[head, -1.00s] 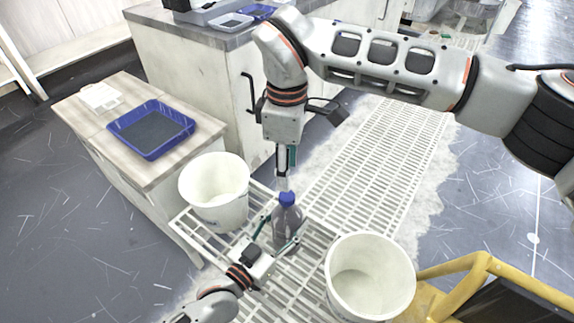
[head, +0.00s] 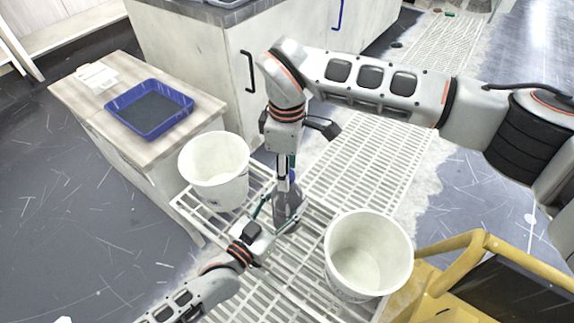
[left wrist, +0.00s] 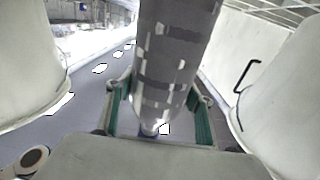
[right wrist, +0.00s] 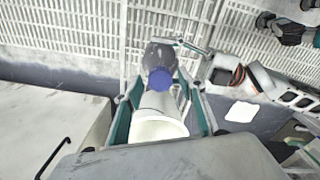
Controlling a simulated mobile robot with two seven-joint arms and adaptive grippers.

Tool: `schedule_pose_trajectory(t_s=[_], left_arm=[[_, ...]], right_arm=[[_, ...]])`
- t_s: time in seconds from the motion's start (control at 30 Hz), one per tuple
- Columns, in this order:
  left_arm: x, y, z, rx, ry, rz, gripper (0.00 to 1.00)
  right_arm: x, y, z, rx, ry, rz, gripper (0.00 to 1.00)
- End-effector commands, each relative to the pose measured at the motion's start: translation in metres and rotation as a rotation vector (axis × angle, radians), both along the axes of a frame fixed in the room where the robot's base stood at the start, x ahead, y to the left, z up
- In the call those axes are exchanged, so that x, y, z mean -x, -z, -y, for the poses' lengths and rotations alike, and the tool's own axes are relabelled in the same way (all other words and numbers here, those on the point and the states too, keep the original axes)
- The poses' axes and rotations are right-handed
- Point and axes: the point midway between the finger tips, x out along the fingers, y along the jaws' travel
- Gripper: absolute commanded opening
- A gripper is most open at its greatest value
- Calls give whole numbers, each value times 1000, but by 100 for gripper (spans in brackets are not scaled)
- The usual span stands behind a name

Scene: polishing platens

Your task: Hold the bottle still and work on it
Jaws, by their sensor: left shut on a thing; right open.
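A grey bottle (head: 286,208) with a blue cap (right wrist: 162,81) stands upright in the head view. My left gripper (head: 273,215) is shut on the bottle's body from the lower left; in the left wrist view the bottle (left wrist: 172,60) fills the space between the green-padded fingers. My right gripper (head: 286,172) points straight down over the bottle's top and is open. In the right wrist view the cap shows between the lines of the open fingers (right wrist: 163,108); contact cannot be told.
A white bucket (head: 214,180) stands left of the bottle and another (head: 341,240) stands to its right, both close to my grippers. White grating (head: 362,165) covers the floor. A blue tray (head: 150,128) lies on a wood-topped cabinet (head: 92,112). A yellow frame (head: 462,245) stands at the lower right.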

Motion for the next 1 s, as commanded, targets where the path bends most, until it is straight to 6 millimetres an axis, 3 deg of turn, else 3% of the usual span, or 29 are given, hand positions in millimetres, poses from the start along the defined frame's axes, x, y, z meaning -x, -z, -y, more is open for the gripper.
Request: schedule_pose_trajectory(t_s=[0.07,0.2,0.43,0.53,1.0], left_arm=[[0,0,0,0,0,0,0],[0,0,0,0,0,0,0],[0,0,0,0,0,0,0],[0,0,0,0,0,0,0],[0,0,0,0,0,0,0]], right_arm=[[0,0,0,0,0,0,38],[0,0,0,0,0,0,1],[0,0,0,0,-15,1,0],[0,0,0,1,-100,1,0],[-1,-2,0,2,-985,2,0]])
